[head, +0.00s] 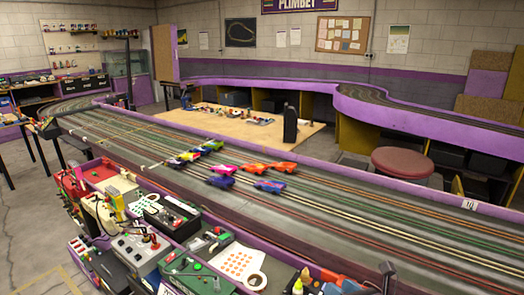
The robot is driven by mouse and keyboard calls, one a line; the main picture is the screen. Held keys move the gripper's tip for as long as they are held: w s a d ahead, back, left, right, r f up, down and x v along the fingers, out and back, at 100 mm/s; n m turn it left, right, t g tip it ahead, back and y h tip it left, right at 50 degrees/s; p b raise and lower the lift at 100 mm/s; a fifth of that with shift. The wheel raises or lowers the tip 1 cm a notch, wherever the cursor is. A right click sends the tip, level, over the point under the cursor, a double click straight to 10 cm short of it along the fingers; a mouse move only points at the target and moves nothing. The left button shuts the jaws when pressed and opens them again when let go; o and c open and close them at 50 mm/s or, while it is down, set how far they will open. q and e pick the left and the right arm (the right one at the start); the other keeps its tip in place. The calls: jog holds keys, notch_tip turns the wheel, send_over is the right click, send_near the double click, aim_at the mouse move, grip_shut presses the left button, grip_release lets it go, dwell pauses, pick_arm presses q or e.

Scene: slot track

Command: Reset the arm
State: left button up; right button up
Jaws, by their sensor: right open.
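Several toy slot cars stand on the multi-lane slot track (340,217). They include a yellow-green car (185,158), a green car (212,145), a pink car (222,170), a blue car (221,181), an orange-red car (283,167) and a blue and red car (269,186). My right gripper (388,272) shows only as a small dark part at the bottom edge, right of centre, over the near side of the track. It is open, and nothing shows between its fingers. Most of my right arm is out of the picture. My left gripper is not in view.
A cluttered bench (180,240) with controllers, boxes and bottles runs along the near side of the track. A purple wall (300,152) edges the track's far side. A red round stool (403,162) and a wooden table (240,125) stand beyond.

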jog(key=s+d+f+n+g+h, duration=0.2)
jog(key=s+d+n+g+h, duration=0.1)
jog(key=s+n, duration=0.7)
jog(key=s+d+f+n+g+h, duration=0.1)
jog(key=s+d+n+g+h, duration=0.2)
jog(key=s+n, duration=0.75)
jog(key=s+d+f+n+g+h, duration=0.2)
jog(key=s+d+n+g, duration=0.3)
jog(key=n, duration=0.9)
pick_arm(q)
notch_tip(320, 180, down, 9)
jog(key=b, duration=0.8)
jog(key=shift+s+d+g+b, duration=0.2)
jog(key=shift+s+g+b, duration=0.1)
jog(key=shift+b, duration=0.05)
pick_arm(e)
jog(key=w+a+f+t, duration=0.1)
jog(key=w+f+t, duration=0.2)
jog(key=f, duration=0.6)
jog(key=w+f+t, duration=0.2)
jog(key=f+t, duration=0.3)
jog(key=f, duration=0.5)
jog(key=shift+w+a+f+n+t+y, duration=0.15)
jog(key=shift+w+a+n+t+y, duration=0.15)
jog(key=shift+w+a+n+t, duration=0.1)
